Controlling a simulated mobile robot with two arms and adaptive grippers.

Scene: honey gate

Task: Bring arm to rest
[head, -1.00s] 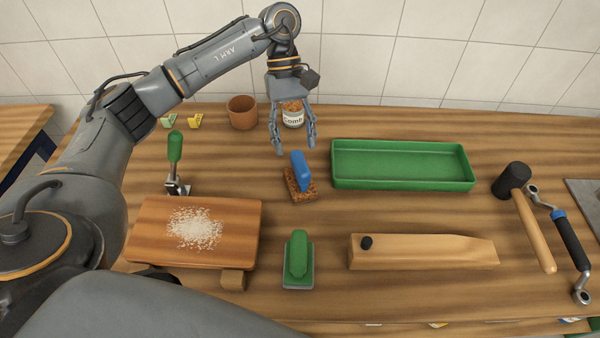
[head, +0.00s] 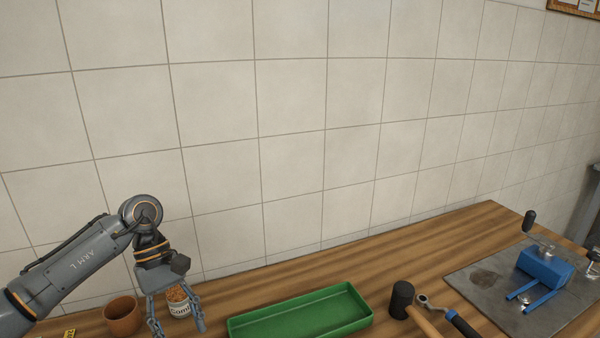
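My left arm (head: 75,270) comes in from the left in the head view, its wrist raised over the back of the wooden bench. My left gripper (head: 178,328) points down with its fingers spread apart and nothing between them. A labelled can (head: 179,308) with brown contents stands just behind the fingers; I cannot tell whether they touch it. My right arm and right gripper are not in the picture.
A brown pot (head: 123,317) stands left of the gripper. A green tray (head: 300,318) lies to the right, then a black-headed mallet (head: 402,298) and a wrench-like tool (head: 458,322). A blue cranked device (head: 545,268) sits on a grey plate (head: 485,284). A tiled wall (head: 300,120) rises behind.

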